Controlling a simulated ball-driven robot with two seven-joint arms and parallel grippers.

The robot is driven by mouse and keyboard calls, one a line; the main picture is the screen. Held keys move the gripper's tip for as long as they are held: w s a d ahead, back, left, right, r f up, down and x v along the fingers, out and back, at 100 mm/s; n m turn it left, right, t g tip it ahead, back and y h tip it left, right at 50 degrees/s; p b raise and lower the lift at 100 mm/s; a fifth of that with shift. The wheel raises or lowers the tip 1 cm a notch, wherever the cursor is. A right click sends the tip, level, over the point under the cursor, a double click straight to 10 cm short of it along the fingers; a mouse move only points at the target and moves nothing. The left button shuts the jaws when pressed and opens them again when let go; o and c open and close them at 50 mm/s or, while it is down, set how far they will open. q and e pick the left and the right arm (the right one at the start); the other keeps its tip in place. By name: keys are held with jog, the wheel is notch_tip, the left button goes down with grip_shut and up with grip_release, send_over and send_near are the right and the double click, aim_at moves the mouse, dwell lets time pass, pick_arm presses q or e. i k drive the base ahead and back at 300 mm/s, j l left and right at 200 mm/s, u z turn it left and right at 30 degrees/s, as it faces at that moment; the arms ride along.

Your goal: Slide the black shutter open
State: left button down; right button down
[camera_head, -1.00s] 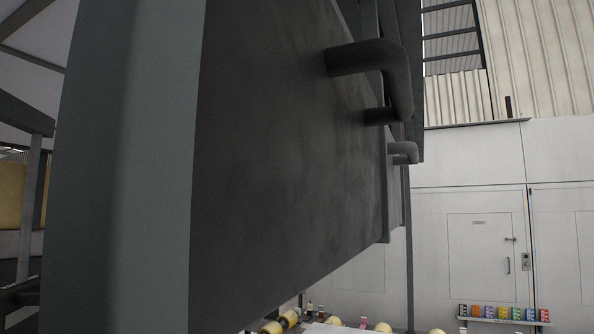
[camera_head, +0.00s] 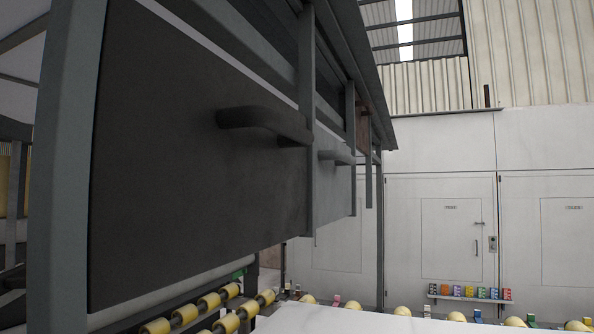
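The black shutter (camera_head: 185,165) is a large dark panel on the left of the head view, seen at a slant. It hangs in a grey metal frame with a post (camera_head: 62,170) at its left edge. A dark bar handle (camera_head: 262,125) sticks out from its upper right part. A lighter grey panel (camera_head: 335,190) with its own grey handle (camera_head: 336,156) is beyond it to the right. Neither of my grippers shows in this view.
Yellow rollers (camera_head: 210,300) run below the shutter. A white wall with doors (camera_head: 450,240) and a shelf of small coloured boxes (camera_head: 470,293) stand behind.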

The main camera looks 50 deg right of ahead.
aim_at(198, 167)
jog(key=i+l+z, duration=0.1)
jog(key=z, duration=1)
